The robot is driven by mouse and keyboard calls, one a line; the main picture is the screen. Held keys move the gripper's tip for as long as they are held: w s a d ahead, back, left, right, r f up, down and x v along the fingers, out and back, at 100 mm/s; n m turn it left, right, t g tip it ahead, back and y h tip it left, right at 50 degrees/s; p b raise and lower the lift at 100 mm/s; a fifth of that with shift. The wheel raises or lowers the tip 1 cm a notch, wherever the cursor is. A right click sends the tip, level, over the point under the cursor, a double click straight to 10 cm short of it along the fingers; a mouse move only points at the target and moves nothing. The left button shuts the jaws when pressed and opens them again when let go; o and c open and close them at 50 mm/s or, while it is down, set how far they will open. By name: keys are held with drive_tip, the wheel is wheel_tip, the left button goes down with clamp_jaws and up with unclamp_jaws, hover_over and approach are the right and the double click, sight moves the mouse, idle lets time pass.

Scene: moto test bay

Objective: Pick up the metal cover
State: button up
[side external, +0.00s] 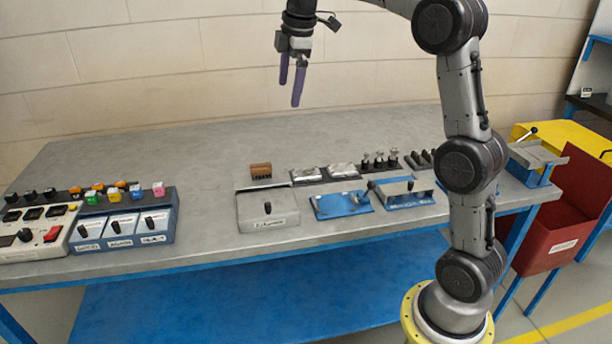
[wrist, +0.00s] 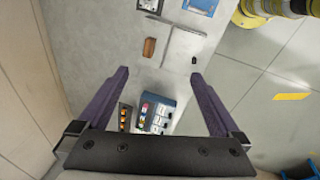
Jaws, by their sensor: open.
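My gripper (side external: 290,92) is open and empty, high above the back of the grey workbench, with its purple fingers pointing down. It also shows in the wrist view (wrist: 158,76), with bare bench and fixtures below and beyond the fingers. I cannot tell for certain which piece is the metal cover. Two shiny silver metal pieces (side external: 306,174) lie side by side on dark bases near the middle of the bench; part of one shows at the top of the wrist view (wrist: 151,4). A grey metal box (side external: 268,209) with a flat top and a black knob stands to their left.
A brown block (side external: 261,170) stands behind the grey box. A blue plate (side external: 341,205) and dark upright pegs (side external: 379,161) are to the right. Control boxes with coloured knobs (side external: 123,222) fill the left front. A red bin (side external: 559,225) stands off the right end. The bench's back is clear.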

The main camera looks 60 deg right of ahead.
drive_tip(key=w+d+f+g, duration=0.2)
drive_tip(key=w+d+f, duration=0.3)
drive_tip(key=d+f, duration=0.4)
drive_tip(key=m+y, duration=0.1)
drive_tip(key=m, duration=0.1)
approach(306, 172)
drive_tip(key=shift+g, duration=0.4)
drive_tip(key=f, duration=0.8)
drive_tip(key=shift+w+a+f, duration=0.1)
drive_tip(key=shift+w+f, duration=0.15)
drive_tip(key=c, duration=1.4)
drive_tip(key=shift+c, duration=0.2)
drive_tip(key=shift+r, duration=0.15)
